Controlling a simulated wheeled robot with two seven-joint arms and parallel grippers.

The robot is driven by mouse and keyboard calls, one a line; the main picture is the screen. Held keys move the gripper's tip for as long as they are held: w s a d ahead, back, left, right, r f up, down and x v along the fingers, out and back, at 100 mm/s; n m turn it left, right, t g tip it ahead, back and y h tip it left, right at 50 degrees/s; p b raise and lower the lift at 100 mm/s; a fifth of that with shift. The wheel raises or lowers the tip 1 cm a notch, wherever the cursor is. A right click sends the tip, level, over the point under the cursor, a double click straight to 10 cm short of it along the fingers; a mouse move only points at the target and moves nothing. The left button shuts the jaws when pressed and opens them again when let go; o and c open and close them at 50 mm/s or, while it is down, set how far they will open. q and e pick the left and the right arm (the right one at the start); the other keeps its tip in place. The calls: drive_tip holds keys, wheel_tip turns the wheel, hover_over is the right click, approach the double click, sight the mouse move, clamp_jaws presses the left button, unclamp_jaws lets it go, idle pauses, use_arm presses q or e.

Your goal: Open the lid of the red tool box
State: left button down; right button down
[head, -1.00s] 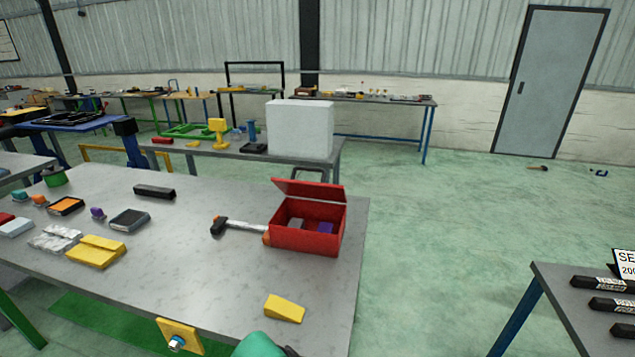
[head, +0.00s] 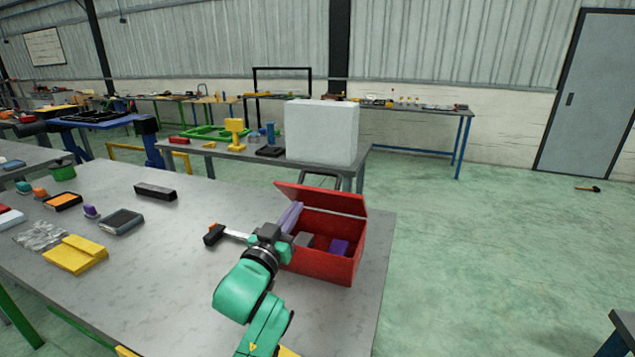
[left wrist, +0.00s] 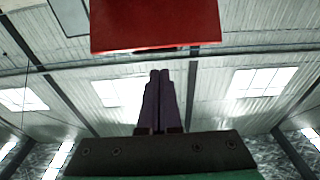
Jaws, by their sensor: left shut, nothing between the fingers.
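The red tool box (head: 318,262) stands near the right edge of the grey table. Its lid (head: 322,198) is raised and tilted, and the inside shows a purple block (head: 339,247) and a grey block (head: 304,240). My left gripper (head: 291,216) is at the left side of the box, fingers shut and empty, pointing up toward the lid. In the left wrist view the shut purple-grey fingers (left wrist: 159,98) point up, and the red lid (left wrist: 155,22) shows beyond their tips. I cannot tell whether they touch it. My right gripper is not in view.
A hammer (head: 215,234) lies left of the box, partly behind my left gripper. A white box (head: 321,132) stands on the table behind.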

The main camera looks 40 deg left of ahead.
sight(318, 173)
use_arm(q)
drive_tip(key=p+x, duration=0.1)
drive_tip(key=x, duration=0.4)
drive_tip(key=p+x, duration=0.2)
drive_tip(key=x, duration=0.3)
drive_tip(key=shift+w+r, duration=0.3)
drive_tip(key=shift+w+a+r+p, duration=0.1)
drive_tip(key=shift+w+r+p, duration=0.05)
drive_tip(key=shift+w+p, duration=0.25)
drive_tip(key=shift+w, duration=0.2)
drive_tip(key=shift+f, duration=0.2)
drive_tip(key=shift+r, duration=0.15)
